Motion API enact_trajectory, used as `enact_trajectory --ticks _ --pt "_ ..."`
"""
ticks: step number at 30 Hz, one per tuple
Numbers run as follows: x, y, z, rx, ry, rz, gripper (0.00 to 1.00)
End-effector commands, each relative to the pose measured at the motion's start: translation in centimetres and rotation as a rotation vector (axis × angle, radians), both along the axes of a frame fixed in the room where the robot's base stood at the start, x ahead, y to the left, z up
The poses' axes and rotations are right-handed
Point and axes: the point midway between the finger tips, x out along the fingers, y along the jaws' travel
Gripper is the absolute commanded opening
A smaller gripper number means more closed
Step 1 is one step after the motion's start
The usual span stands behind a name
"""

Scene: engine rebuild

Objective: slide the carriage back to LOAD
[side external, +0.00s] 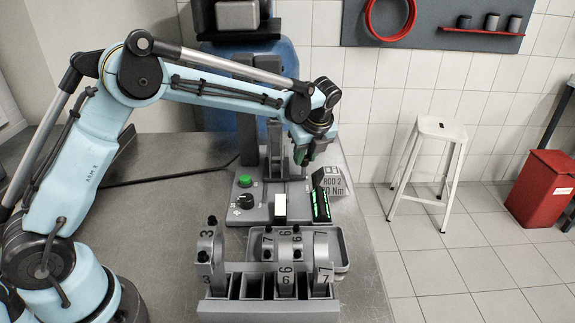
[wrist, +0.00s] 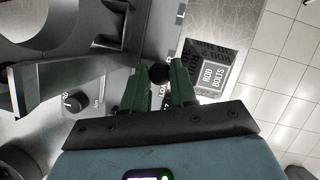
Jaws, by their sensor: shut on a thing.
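My gripper (side external: 306,153), with green fingers, reaches down at the right side of the grey machine base (side external: 262,211). In the wrist view my gripper (wrist: 157,77) has its two fingers on either side of a round black knob (wrist: 160,73) and is shut on it. The LOAD lettering (wrist: 163,92) shows on the light strip between the fingers, close to the knob. The grey carriage (wrist: 60,78) appears at the left of the wrist view, though its exact outline and its link to the knob are unclear. In the side view the fingers hide the knob.
The base carries a green button (side external: 245,181) and a black dial (side external: 245,201). A rack (side external: 267,306) of numbered rods and a tray (side external: 341,257) sit in front.

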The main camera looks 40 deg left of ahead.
Motion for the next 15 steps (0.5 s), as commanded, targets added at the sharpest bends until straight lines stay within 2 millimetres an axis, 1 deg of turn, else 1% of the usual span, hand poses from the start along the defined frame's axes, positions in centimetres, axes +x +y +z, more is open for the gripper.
enact_trajectory --ticks 5,8,15 --pt "-0.4 -0.4 0.1 0.0 0.001 -0.002 0.0" --pt "-1.2 -1.4 0.1 0.0 0.0 -0.003 0.0" --pt "-4.0 -4.2 0.1 0.001 0.0 -0.004 0.0"
